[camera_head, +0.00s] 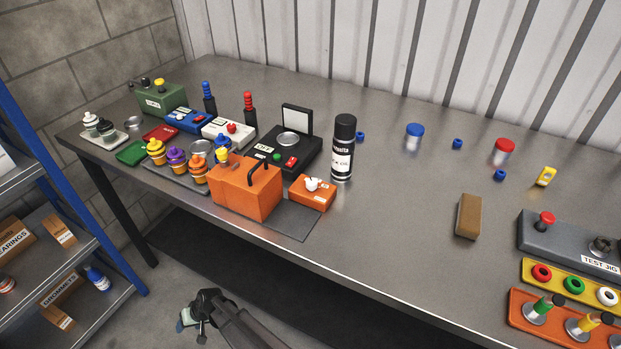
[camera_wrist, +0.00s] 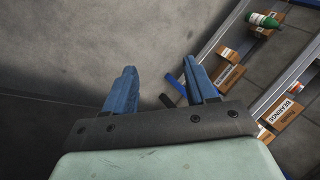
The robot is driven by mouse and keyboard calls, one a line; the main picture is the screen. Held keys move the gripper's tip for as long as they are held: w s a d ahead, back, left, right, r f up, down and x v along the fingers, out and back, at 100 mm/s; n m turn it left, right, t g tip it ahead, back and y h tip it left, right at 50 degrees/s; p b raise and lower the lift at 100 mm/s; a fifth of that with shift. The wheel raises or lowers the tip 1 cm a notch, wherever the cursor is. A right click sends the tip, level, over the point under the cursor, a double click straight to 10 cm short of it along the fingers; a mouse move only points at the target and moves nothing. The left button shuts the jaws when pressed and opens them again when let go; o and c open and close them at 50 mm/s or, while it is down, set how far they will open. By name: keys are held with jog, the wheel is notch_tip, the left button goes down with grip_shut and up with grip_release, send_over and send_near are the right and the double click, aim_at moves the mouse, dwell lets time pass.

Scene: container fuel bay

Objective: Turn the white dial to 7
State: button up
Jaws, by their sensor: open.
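A small orange box (camera_head: 311,194) near the front edge of the bench carries a white dial (camera_head: 313,184) on top. The dial is a lobed knob; its markings are too small to read. A black spray can (camera_head: 343,148) stands just behind it to the right, and a larger orange box (camera_head: 246,188) with a dark handle stands to its left. My gripper (camera_wrist: 158,70) shows blue fingers spread apart with nothing between them in the wrist view. In the head view my arm is low, in front of the bench and well apart from the dial.
A black scale (camera_head: 286,152) with a raised lid stands behind the orange boxes. Blue-framed shelves (camera_head: 60,235) are at left. The bench's front edge lies between my arm and the dial.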

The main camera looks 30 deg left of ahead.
jog(key=s+a+r+n, duration=0.1)
jog(key=s+a+r, duration=0.5)
jog(key=s+a, duration=0.15)
notch_tip(320, 180, up, 58)
jog(key=r+m+t+h, duration=0.1)
jog(key=m+t+h, duration=0.15)
jog(key=t, duration=0.45)
send_over(312, 181)
jog(key=s+d, duration=0.4)
jog(key=shift+x, duration=6.85)
